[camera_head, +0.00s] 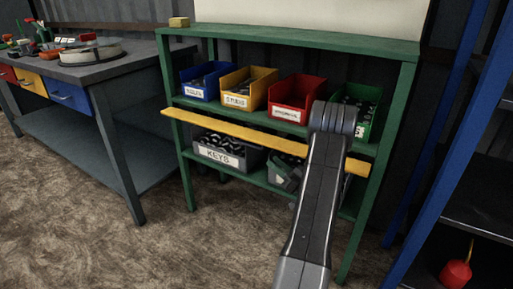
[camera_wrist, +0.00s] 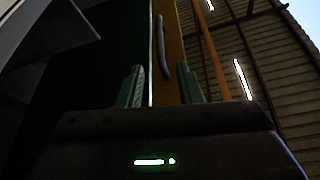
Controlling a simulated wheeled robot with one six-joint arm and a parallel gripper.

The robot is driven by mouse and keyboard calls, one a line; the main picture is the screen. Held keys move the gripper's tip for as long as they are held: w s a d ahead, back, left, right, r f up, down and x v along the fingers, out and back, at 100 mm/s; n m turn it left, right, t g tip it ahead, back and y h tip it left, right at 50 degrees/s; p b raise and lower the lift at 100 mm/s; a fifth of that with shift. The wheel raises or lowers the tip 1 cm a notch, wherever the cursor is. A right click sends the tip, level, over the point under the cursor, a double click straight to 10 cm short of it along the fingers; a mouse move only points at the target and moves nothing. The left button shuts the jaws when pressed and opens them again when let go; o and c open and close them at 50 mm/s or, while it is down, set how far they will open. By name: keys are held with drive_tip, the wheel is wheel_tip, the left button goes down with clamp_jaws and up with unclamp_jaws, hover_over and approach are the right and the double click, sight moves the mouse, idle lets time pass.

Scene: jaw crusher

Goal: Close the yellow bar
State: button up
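The yellow bar (camera_head: 245,132) runs across the front of the green shelf rack, below the row of coloured bins. It slopes down to the right in the head view, and my arm covers part of its right half. In the wrist view a long orange-yellow strip (camera_wrist: 171,25), seemingly this bar, runs upward beyond my gripper, with a curved grey handle (camera_wrist: 161,48) along it. My gripper (camera_wrist: 162,86) has its two green fingers apart, with the strip showing in the gap. I cannot tell whether they touch it. My gripper is hidden behind my arm in the head view.
The green rack (camera_head: 300,39) holds blue, yellow, red and green bins, with a grey KEYS bin (camera_head: 222,153) lower down. A workbench (camera_head: 92,70) stands at left. A blue-framed shelf (camera_head: 440,130) is close on the right. The floor at front left is clear.

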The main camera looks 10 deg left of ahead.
sight(254, 146)
drive_tip(key=b+x, duration=0.2)
drive_tip(key=x, duration=0.8)
drive_tip(key=shift+a, duration=0.2)
clamp_jaws()
